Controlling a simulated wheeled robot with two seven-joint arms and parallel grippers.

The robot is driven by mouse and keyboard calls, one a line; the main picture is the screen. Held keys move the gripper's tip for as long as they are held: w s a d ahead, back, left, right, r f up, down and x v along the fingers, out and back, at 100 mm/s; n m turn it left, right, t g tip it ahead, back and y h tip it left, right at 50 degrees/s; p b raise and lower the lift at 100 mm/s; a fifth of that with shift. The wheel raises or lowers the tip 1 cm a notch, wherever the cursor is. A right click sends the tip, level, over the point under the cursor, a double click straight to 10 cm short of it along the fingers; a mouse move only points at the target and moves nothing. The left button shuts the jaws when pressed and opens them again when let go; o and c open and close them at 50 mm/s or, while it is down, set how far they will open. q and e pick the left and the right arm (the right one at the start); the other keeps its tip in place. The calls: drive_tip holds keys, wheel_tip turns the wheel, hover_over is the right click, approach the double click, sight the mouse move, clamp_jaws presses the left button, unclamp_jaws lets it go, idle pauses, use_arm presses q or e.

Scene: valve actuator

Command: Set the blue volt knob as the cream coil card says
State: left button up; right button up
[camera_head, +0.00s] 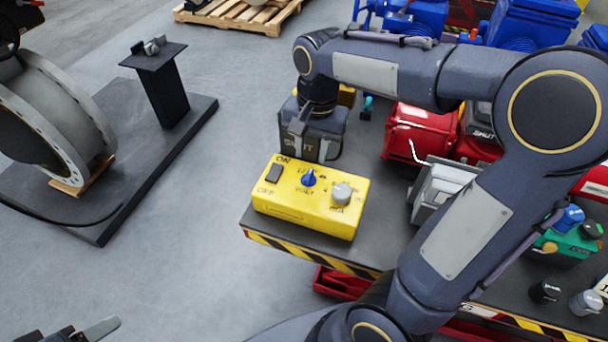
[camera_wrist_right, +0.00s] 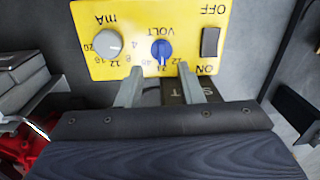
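The blue volt knob (camera_head: 309,178) stands on top of a yellow box (camera_head: 300,216), in the middle; it also shows in the right wrist view (camera_wrist_right: 162,51). Small numbers lie along one side of it; which one it points at I cannot tell. My right gripper (camera_head: 311,140) is above the box's far edge, behind the knob. In the right wrist view its two fingers (camera_wrist_right: 169,88) are apart with nothing held, short of the knob. A cream card (camera_head: 603,286) is cut off at the right edge, its text unreadable. My left gripper (camera_head: 82,331) is partly cut off at the bottom left.
A grey mA knob (camera_head: 341,193) and a black rocker switch (camera_head: 274,173) flank the blue knob. A dark SHUT-marked block is behind the box. Red actuators (camera_head: 417,132) and a green button box (camera_head: 568,245) share the dark table with its striped edge (camera_head: 310,256).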

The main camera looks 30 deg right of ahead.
sight(309, 175)
drive_tip(key=shift+w+d+f, duration=0.1)
drive_tip(key=shift+w+f, duration=0.3)
drive_tip(key=shift+w, duration=0.2)
drive_tip(key=shift+w+f+m+h, duration=0.1)
drive_tip(key=shift+f+m+h, duration=0.2)
drive_tip(key=shift+m, duration=0.1)
wheel_tip(309, 175, down, 7)
drive_tip(key=shift+f, duration=0.1)
clamp_jaws()
